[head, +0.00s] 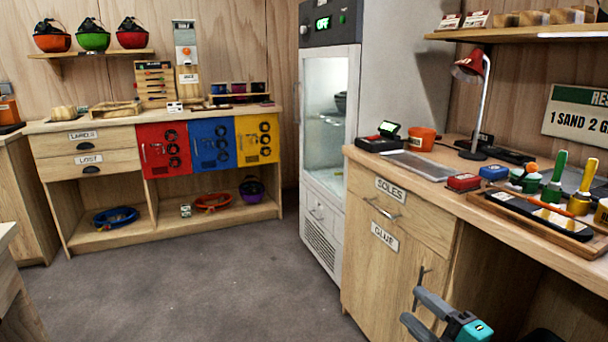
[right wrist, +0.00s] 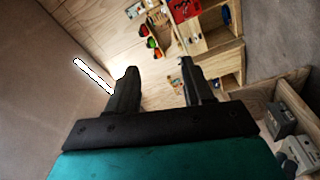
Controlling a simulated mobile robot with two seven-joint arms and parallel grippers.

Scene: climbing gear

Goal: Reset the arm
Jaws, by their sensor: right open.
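My right gripper (head: 411,305) is at the bottom right of the head view, in front of the wooden cabinet with the GLUE door (head: 371,262). Its two grey fingers are apart with nothing between them. In the right wrist view the right gripper (right wrist: 158,68) also shows open and empty, its dark fingers pointing towards the far shelves and drawers. Whether its fingers touch the cabinet door cannot be told. My left gripper is in neither view.
The workbench (head: 440,180) on the right holds a lamp (head: 470,70), a red box (head: 463,182), and a tray (head: 535,225) with brushes nearby. A glass-door cabinet (head: 328,130) stands behind it. The grey floor (head: 200,285) in the middle is clear.

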